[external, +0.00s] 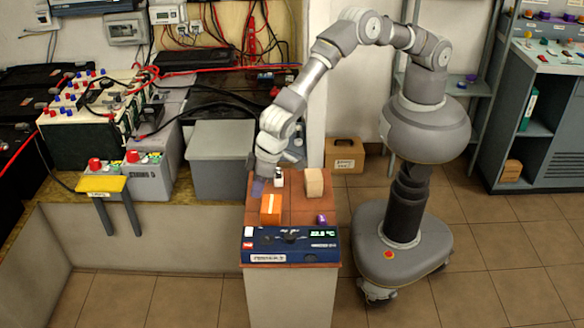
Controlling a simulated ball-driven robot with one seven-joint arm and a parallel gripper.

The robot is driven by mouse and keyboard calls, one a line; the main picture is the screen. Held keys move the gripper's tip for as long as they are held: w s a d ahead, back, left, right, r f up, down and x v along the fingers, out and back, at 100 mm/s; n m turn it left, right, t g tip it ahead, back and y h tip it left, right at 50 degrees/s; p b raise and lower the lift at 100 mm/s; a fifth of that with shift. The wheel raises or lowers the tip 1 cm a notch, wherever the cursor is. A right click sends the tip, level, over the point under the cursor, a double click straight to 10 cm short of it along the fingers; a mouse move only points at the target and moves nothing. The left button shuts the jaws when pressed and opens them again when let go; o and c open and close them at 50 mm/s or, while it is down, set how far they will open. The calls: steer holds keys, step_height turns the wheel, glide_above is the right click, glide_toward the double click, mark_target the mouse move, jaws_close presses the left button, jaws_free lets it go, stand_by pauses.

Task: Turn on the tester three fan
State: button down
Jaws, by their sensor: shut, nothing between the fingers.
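A blue tester unit (275,252) with a lit green display (324,233) stands at the front of a brown-topped pedestal. It has a dark knob (291,236) in the middle, a white switch or button at its left and a small label that is too blurred to read surely. My gripper (256,188) points down at the back left of the pedestal top, behind the tester and apart from it. It is shut and empty. Which control belongs to the fan cannot be told, and no turning fan shows.
On the pedestal top (284,210) are an orange box (271,209), a beige block (314,183), a small white and dark item (279,178) and a purple item (321,219). A grey box (222,160) and batteries with cables stand at left. The floor in front is clear.

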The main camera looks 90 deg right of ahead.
stand_by(0.3)
steer(key=b, duration=0.5)
glide_toward(248, 234)
steer(key=x, duration=0.5)
steer(key=shift+w+d+f, duration=0.1)
steer(key=shift+w, duration=0.2)
steer(key=shift+f, duration=0.65)
steer(key=shift+a+f+b, duration=0.25)
steer(key=shift+f+b, duration=0.15)
steer(key=shift+b, duration=0.25)
steer(key=shift+r, duration=0.15)
steer(key=shift+d, duration=0.2)
